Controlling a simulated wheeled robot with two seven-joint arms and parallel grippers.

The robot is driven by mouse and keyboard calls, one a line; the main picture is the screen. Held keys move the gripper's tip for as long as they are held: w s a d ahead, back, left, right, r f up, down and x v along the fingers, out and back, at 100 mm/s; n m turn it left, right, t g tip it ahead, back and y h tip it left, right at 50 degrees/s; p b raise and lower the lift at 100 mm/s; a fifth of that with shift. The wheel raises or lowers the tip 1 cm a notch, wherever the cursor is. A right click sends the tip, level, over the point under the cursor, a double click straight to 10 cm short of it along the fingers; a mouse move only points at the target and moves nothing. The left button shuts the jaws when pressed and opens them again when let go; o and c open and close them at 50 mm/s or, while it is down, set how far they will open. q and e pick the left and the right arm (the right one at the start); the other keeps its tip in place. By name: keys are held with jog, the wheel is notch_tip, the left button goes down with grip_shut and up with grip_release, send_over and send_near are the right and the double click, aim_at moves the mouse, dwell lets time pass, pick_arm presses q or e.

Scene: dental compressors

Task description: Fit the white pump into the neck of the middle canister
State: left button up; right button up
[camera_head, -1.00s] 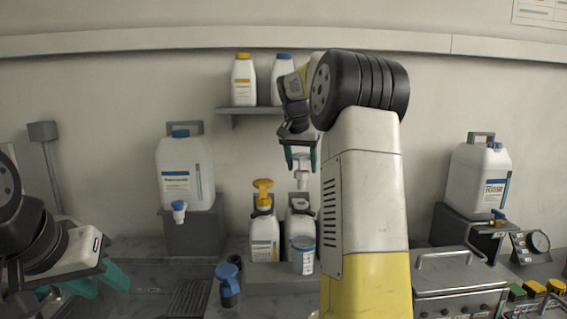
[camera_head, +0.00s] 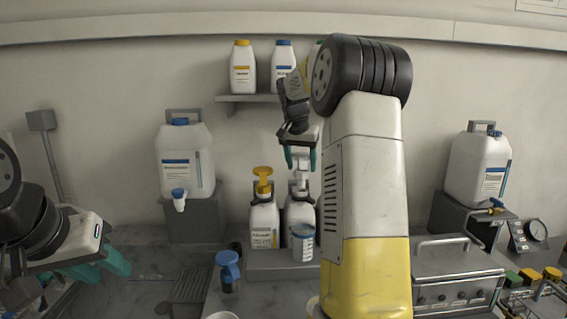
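The white pump (camera_head: 301,180) hangs upright below my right gripper (camera_head: 300,160), whose teal fingers are closed on its top. The pump's lower end is at the neck of the middle canister (camera_head: 297,216), a white canister in a dark holder. I cannot tell whether the stem is inside the neck. A canister with a yellow pump (camera_head: 264,226) stands just left of it. My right forearm hides whatever stands to the right. My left gripper (camera_head: 105,265) is at the lower left, empty, with its teal fingers apart, far from the canisters.
A clear cup with a blue band (camera_head: 303,243) stands in front of the middle canister. A blue-topped dark bottle (camera_head: 229,272) stands nearer. White jugs with taps stand at left (camera_head: 185,160) and right (camera_head: 479,168). A steel box (camera_head: 455,276) is at the right. A shelf (camera_head: 250,98) holds bottles above.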

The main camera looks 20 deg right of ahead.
aim_at(300, 170)
jog(key=shift+f, duration=0.15)
jog(key=shift+f, duration=1.25)
jog(key=shift+f, duration=0.2)
jog(key=shift+f, duration=0.55)
jog(key=o, duration=1.5)
jog(key=shift+c, duration=0.2)
jog(key=shift+r, duration=0.1)
